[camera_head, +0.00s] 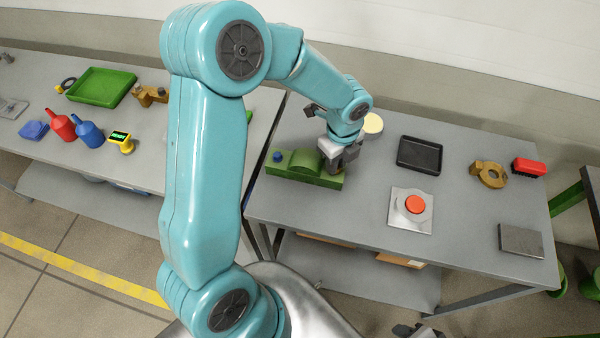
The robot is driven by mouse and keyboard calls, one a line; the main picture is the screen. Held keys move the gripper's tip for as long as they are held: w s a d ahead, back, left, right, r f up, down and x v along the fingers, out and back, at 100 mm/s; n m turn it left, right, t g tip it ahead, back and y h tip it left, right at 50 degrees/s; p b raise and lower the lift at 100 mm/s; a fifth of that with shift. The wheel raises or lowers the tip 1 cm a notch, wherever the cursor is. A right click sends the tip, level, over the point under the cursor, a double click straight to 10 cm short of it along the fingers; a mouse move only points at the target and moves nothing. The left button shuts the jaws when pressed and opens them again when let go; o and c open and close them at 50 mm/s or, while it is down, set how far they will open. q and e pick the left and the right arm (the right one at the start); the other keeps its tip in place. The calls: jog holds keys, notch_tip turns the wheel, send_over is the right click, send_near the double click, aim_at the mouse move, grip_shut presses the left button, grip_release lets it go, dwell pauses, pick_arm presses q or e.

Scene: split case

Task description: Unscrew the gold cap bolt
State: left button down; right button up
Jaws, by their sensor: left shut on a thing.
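The green case (305,169) lies near the left end of the grey table, with a rounded hump in its middle. A blue bolt head (277,156) stands on its left end. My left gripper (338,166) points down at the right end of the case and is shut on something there. The gold cap bolt does not show; the gripper covers the spot where it is shut, so the held thing looks to be that bolt. A dark tip of my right gripper (418,330) shows at the bottom edge, too cut off to read.
On the table are a cream round thing (372,124), a black tray (420,154), a red button on a plate (411,209), a bronze bracket (488,174), a red brush (529,167) and a grey block (520,240). A second table (60,140) stands left.

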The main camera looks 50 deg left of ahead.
pick_arm(q)
jog(key=shift+f+n+b, duration=0.3)
jog(key=shift+n+b, duration=0.2)
jog(key=shift+n, duration=0.6)
jog(key=shift+r+p, duration=0.35)
jog(key=shift+p, duration=0.1)
pick_arm(e)
jog(key=shift+f, duration=0.5)
pick_arm(q)
jog(key=shift+r, duration=0.1)
pick_arm(e)
jog(key=shift+r, duration=0.1)
pick_arm(q)
jog(key=shift+r+p, duration=1.85)
jog(key=shift+r, duration=0.25)
pick_arm(e)
notch_tip(320, 180, up, 3)
jog(key=shift+r, duration=0.2)
